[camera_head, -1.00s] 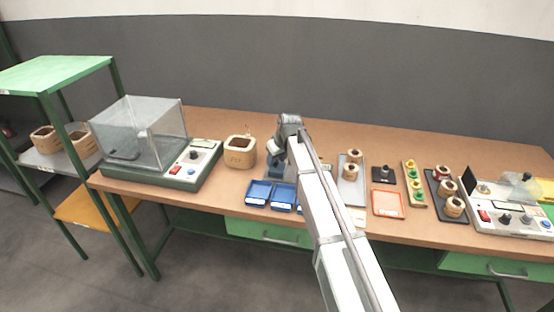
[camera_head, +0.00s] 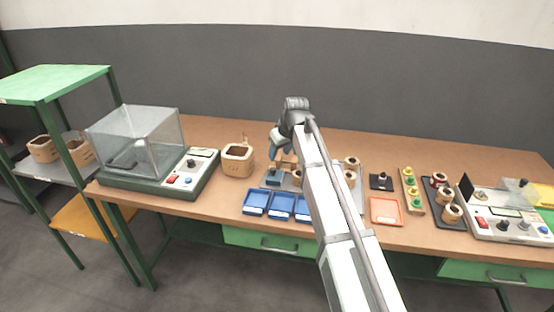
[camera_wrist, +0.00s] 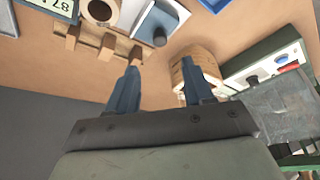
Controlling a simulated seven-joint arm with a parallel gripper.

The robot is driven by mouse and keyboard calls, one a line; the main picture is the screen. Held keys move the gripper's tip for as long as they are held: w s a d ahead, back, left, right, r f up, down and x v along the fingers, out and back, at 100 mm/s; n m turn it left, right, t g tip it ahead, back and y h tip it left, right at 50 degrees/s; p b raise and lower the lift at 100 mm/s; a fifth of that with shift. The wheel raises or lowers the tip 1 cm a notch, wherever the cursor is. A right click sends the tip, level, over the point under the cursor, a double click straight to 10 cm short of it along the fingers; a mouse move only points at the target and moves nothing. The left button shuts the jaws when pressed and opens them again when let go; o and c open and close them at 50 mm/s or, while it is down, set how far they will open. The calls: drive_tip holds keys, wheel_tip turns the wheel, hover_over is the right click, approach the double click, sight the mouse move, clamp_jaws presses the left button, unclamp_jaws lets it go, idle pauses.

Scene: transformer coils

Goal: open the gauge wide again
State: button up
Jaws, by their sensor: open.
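My gripper (camera_head: 277,146) is raised above the back middle of the bench, partly hidden by my own arm. In the wrist view my gripper (camera_wrist: 159,80) has its two blue fingers well apart, with nothing between them. A wooden bar with several upright blocks (camera_wrist: 105,42) lies near the left finger in that view, apart from it; it looks like the gauge, but I cannot tell how wide its jaws stand. In the head view only a small wooden part (camera_head: 284,158) shows below my gripper.
A box-shaped wooden coil former (camera_head: 237,161) stands left of my gripper, by the clear-covered tester (camera_head: 150,150). A small blue-grey device (camera_head: 274,177) and blue bins (camera_head: 256,202) are in front. An orange tray (camera_head: 385,211) lies right. The back of the bench is clear.

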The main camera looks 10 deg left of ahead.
drive_tip(key=shift+v, duration=1.75)
